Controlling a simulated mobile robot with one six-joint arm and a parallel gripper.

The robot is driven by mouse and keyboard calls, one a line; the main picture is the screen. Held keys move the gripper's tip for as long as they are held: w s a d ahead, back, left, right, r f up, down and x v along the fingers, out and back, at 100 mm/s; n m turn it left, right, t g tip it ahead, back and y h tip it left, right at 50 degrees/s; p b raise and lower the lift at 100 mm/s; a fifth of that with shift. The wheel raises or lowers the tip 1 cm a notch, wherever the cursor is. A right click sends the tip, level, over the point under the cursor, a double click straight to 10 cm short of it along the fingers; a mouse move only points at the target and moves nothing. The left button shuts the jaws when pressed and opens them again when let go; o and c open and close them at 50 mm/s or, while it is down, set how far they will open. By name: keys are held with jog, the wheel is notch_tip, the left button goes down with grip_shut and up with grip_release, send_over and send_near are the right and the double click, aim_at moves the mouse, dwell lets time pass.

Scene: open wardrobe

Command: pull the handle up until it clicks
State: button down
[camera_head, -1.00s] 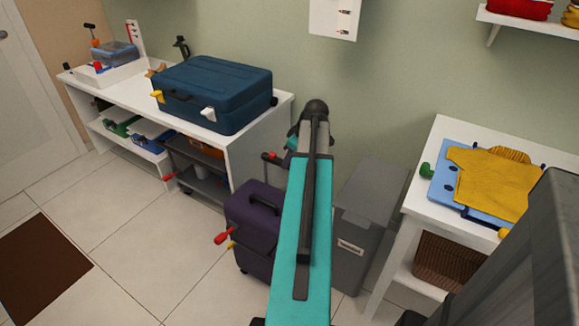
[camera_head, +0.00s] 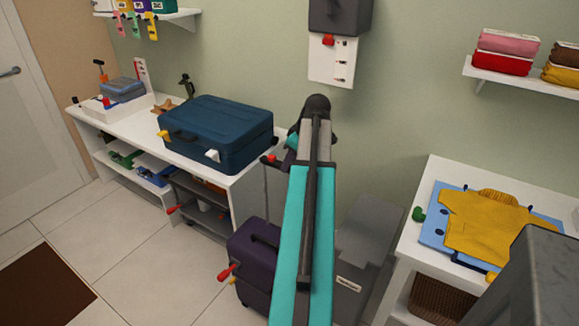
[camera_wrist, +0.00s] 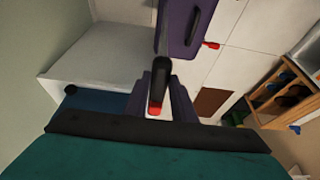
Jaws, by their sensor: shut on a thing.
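The dark purple suitcase (camera_head: 250,265) stands upright on the floor, partly hidden behind my arm. Its pull handle (camera_head: 266,162) is well above the suitcase top, on a thin rod, with a red part at its end. In the wrist view, the black handle grip (camera_wrist: 161,78) and a red part (camera_wrist: 155,108) lie between the fingers of my gripper (camera_wrist: 162,100), which is shut on the handle. In the head view my arm hides most of the gripper.
A white bench (camera_head: 243,185) with a blue suitcase (camera_head: 222,130) stands to the left. A grey bin (camera_head: 365,245) is close on the right, with a white table (camera_head: 412,240) holding a folded yellow garment (camera_head: 488,222) beyond. Open floor lies to the left.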

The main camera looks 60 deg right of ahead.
jog(key=shift+w+d+r, duration=0.1)
jog(key=shift+d+r, duration=0.05)
jog(key=shift+r, duration=0.35)
jog(key=c, duration=1.5)
grip_release()
jog(key=shift+r, duration=0.1)
jog(key=shift+f, duration=0.2)
jog(key=shift+s+r, duration=0.15)
jog(key=shift+s, duration=0.05)
jog(key=shift+b+v, duration=0.7)
jog(key=shift+v, duration=6.05)
